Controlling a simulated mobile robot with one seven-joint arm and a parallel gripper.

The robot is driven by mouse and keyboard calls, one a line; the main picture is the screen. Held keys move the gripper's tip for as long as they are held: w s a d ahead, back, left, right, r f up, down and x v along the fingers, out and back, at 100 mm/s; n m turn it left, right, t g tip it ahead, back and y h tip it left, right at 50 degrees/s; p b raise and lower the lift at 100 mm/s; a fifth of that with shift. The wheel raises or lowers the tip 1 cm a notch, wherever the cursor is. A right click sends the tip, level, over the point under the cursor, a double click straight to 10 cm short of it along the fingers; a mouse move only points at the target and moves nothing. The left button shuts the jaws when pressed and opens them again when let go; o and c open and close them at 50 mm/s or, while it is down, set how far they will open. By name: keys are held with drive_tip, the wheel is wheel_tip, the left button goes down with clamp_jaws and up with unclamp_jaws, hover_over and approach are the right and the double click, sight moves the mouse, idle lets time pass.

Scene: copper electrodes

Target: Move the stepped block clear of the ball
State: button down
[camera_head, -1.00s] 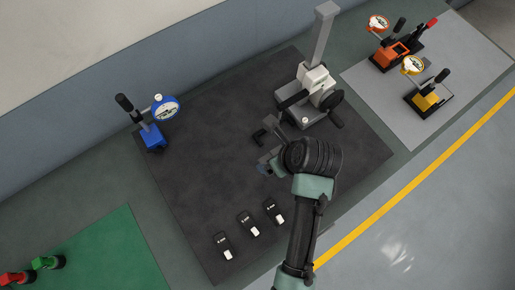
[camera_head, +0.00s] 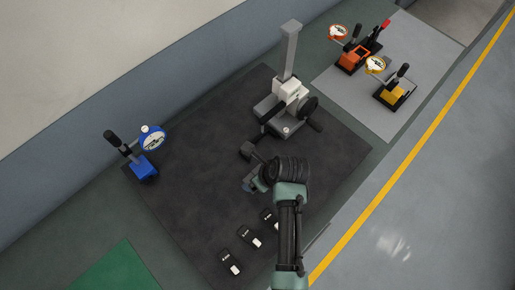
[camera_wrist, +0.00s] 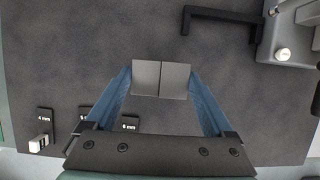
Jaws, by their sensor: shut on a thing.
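My gripper (camera_wrist: 161,80) shows in the wrist view with its two blue fingers on either side of a grey block. This grey block (camera_wrist: 174,80), likely the stepped block, has two flat faces side by side with a seam between them. It lies between the fingertips, over the dark mat. In the head view my gripper (camera_head: 251,184) is just in front of a black bent bar (camera_head: 247,151), with the grey block mostly hidden by my wrist. I cannot make out the ball for certain in either view.
A grey stand (camera_head: 289,95) with a tall column is behind my gripper. Small black blocks with white ends (camera_head: 251,237) lie at the mat's near side. A blue dial gauge (camera_head: 146,166) is at left. The dark mat (camera_head: 200,160) between is clear.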

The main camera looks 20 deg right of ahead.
drive_tip(key=shift+w+f, duration=0.1)
drive_tip(key=shift+f, duration=1)
unclamp_jaws()
drive_tip(key=shift+f, duration=0.2)
drive_tip(key=shift+v, duration=0.75)
drive_tip(key=v, duration=1.1)
drive_tip(key=shift+a+f, duration=0.1)
